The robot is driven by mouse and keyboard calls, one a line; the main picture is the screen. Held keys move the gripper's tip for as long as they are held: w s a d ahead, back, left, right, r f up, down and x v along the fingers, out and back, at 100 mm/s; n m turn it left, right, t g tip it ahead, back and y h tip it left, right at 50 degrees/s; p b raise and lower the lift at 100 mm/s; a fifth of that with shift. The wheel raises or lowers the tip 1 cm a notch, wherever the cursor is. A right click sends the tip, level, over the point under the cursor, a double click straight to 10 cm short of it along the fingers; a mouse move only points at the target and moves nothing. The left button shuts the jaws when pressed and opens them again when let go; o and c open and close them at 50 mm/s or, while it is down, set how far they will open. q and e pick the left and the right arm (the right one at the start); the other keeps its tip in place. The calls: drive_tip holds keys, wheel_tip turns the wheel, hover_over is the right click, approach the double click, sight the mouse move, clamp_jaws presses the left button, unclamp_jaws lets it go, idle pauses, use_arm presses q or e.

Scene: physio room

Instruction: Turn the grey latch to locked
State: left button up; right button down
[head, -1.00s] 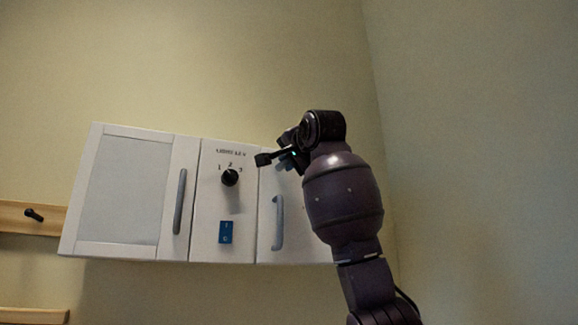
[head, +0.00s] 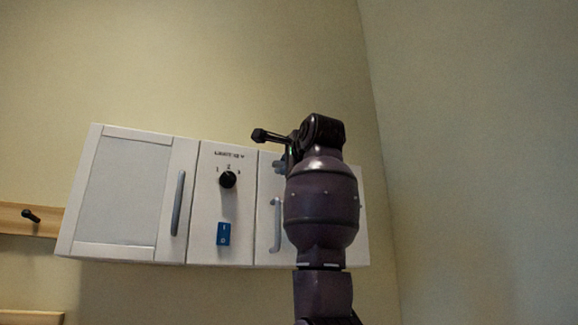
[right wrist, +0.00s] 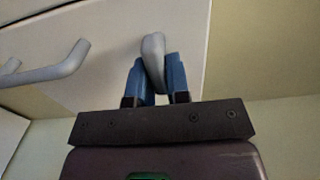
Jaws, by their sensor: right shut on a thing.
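The grey latch (right wrist: 152,45) is on the white cabinet front. In the right wrist view it sits between the blue fingers of my right gripper (right wrist: 158,72), which is shut on it. The latch leans slightly from upright in that picture. In the head view my right arm covers most of the gripper and the latch, in front of the right-hand door (head: 268,180). The latch's markings, if any, are hidden. My left gripper is in neither view.
The wall cabinet has a black knob (head: 228,180) with numbers, a blue switch (head: 223,233), a left door handle (head: 178,203) and a right door handle (head: 275,225) close beside my arm. A peg rail (head: 22,219) is at left. The right wall is bare.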

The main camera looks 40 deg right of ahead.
idle(0.4)
drive_tip(key=c, duration=1.2)
unclamp_jaws()
drive_tip(key=shift+o, duration=0.4)
drive_tip(key=b+v, duration=0.2)
drive_tip(key=v, duration=0.9)
drive_tip(key=shift+w+f, duration=0.1)
